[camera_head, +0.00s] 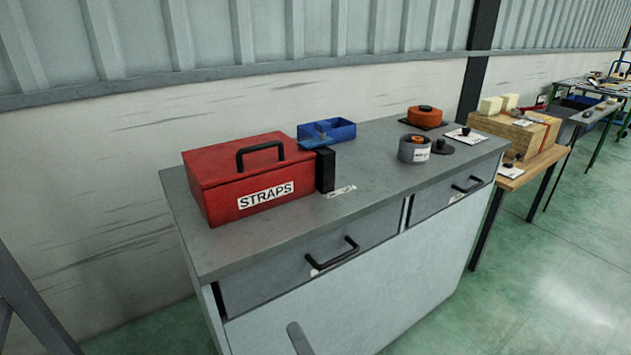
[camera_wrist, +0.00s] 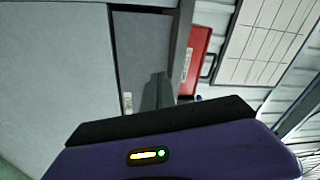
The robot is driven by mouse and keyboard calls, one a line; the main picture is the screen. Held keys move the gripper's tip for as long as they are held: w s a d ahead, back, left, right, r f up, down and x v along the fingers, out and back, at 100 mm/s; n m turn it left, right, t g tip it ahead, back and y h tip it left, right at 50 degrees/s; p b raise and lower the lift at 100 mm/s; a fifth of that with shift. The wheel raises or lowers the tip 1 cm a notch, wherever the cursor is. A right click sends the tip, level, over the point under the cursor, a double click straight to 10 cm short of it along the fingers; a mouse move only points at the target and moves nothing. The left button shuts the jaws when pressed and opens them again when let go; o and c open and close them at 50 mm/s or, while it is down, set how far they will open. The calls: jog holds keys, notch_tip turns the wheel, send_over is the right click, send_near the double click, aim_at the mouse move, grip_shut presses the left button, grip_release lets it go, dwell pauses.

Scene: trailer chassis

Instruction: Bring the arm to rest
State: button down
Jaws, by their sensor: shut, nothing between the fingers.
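My gripper (camera_wrist: 156,80) shows in the wrist view as a narrow grey shape beyond its dark purple and black housing, with the fingers together and nothing seen between them. It stands in front of the cabinet's grey drawer front, apart from the things on top. In the head view, only a grey piece, probably of my arm, enters at the bottom edge in front of the cabinet (camera_head: 370,285). The rest of the arm is out of view.
On the cabinet top stand a red STRAPS box (camera_head: 245,180), a blue bin (camera_head: 327,130), a grey round container (camera_head: 414,149) and an orange round item (camera_head: 425,116). Two drawer handles (camera_head: 332,256) jut forward. A wooden table (camera_head: 530,165) stands right. Green floor at right is open.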

jog(key=s+d+r+n+t+h+p, duration=0.25)
jog(key=s+d+n+h, duration=0.3)
jog(key=s+d, duration=0.95)
jog(key=s+d+r+n+g+h+p, duration=0.1)
jog(key=s+d+r+g+h+p, duration=0.1)
jog(key=s, duration=0.7)
jog(key=s+d+r+n+g+h+p, duration=0.1)
jog(key=s+d+r+n+g+p, duration=0.1)
jog(key=s+d, duration=0.4)
jog(key=s+r+p, duration=0.1)
jog(key=s, duration=0.2)
jog(key=shift+s+r+h+p, duration=0.15)
jog(key=shift+s+h+p, duration=0.2)
jog(key=shift+s+p, duration=0.05)
